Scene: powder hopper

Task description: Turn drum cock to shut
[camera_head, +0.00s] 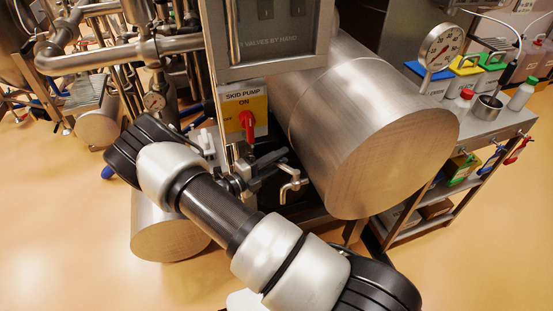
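A small steel tap (291,184), which looks like the drum cock, sticks out at the middle of the head view, left of the big steel drum (375,130). Its spout bends downward. The position of its handle is not clear. My arm crosses the picture from the lower right to the left. Dark finger-like parts of what seems to be my gripper (262,166) show beyond my arm, just left of the tap. I cannot tell whether they touch it. My arm hides part of the gripper, and its opening does not show clearly.
Steel pipes (120,55) fill the upper left. A side bench (490,125) with bottles and a dial scale (438,47) stands at right.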

